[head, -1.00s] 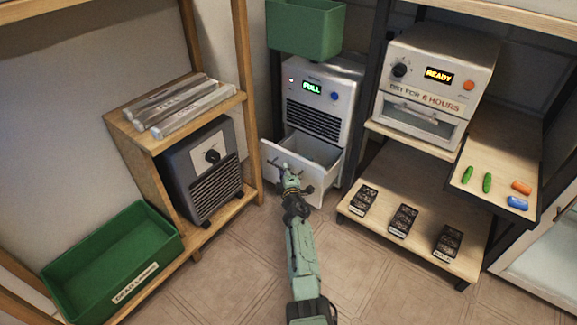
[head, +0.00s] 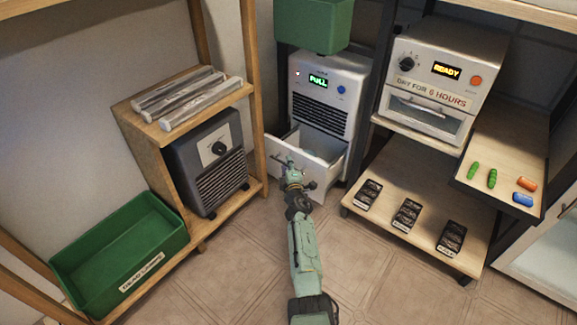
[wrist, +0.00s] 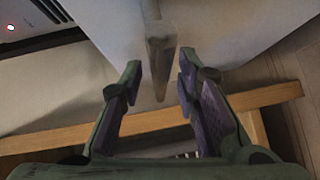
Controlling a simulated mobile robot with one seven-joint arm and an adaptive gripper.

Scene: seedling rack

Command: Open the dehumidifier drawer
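The dehumidifier (head: 318,115) is a white unit with a green lit FULL display, standing on the floor at the back. Its drawer (head: 303,178) is pulled out at the bottom, with the inside partly visible from above. My gripper (head: 288,168) is at the drawer's front face. In the wrist view, my two fingers (wrist: 158,92) are apart, one on each side of the drawer's handle (wrist: 158,55). A gap shows between the handle and each finger, so they are not closed on it. The drawer's contents are unclear.
A wooden shelf (head: 190,225) with a dark heater-like box (head: 208,160) stands left of the drawer, its post close by. A green bin (head: 120,255) is at lower left. A rack (head: 400,225) with an oven marked READY (head: 445,80) stands right. Floor in front is clear.

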